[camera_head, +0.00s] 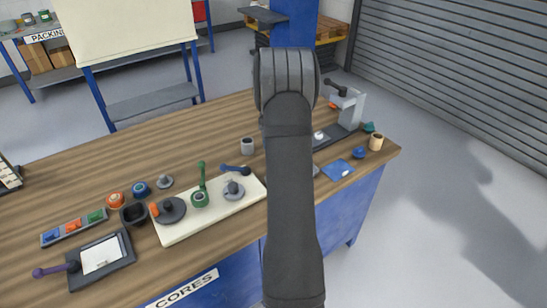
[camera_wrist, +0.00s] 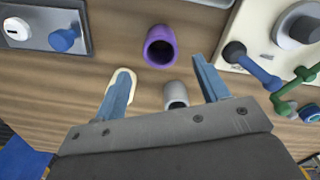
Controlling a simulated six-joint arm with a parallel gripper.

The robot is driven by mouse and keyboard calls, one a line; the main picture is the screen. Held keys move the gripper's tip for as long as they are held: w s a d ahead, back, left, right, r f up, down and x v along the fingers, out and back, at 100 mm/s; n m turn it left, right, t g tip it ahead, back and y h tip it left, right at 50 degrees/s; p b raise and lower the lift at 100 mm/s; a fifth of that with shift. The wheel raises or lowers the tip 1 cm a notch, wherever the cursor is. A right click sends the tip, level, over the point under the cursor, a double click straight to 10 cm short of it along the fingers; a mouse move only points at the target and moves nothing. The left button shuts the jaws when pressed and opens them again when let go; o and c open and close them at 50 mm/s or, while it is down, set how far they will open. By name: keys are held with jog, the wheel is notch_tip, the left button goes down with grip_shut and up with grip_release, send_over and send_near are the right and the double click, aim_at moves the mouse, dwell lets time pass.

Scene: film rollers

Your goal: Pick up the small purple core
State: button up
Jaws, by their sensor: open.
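The small purple core (camera_wrist: 160,46) is a short hollow cylinder on the wooden bench, seen in the wrist view just beyond my fingertips. It appears to lie between the lines of the two fingers, and I see no contact. In the head view I cannot make it out; my arm covers that part of the bench. My gripper (camera_wrist: 162,68) is open and empty, with its blue-grey fingers spread wide. A grey core (camera_wrist: 175,95) stands between the fingers in the wrist view, nearer the palm; a grey core also shows in the head view (camera_head: 247,146).
A cream piece (camera_wrist: 123,74) is partly hidden by the left finger. A cream board (camera_wrist: 246,56) with handled parts lies to the right, and a dark grey fixture (camera_wrist: 85,28) to the upper left. A tan cup (camera_head: 376,142) stands near the bench's right corner.

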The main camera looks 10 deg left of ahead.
notch_tip(320, 180, down, 8)
jog(key=shift+d+f, duration=0.1)
jog(key=shift+f, duration=0.1)
jog(key=c, duration=1.1)
jog(key=shift+o, duration=0.2)
jog(key=shift+r, duration=0.1)
